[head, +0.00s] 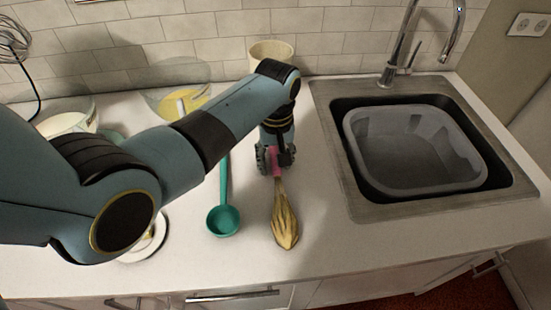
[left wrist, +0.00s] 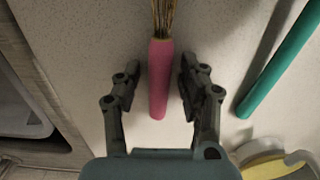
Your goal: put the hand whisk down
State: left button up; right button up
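The hand whisk (head: 285,227) has a pink handle and straw-coloured wires. It appears to lie on the white counter left of the sink, wires toward the front edge. In the left wrist view its pink handle (left wrist: 159,70) runs between my fingers. My left gripper (head: 272,160) is low over the counter at the handle. In the wrist view the left gripper (left wrist: 158,88) is open, one finger on each side of the handle, with a gap on both sides. The wire tips are cut off in that view. My right gripper is not in view.
A teal ladle (head: 223,219) lies just left of the whisk. A sink (head: 352,203) with a grey tub (head: 372,160) is at the right. A cream container (head: 270,50) and a glass bowl (head: 160,105) stand behind. The counter between whisk and sink is clear.

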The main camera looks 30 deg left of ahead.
pick_arm(q)
jog(key=shift+r, duration=0.15)
notch_tip(320, 180, up, 12)
dwell(0.5)
dwell(0.4)
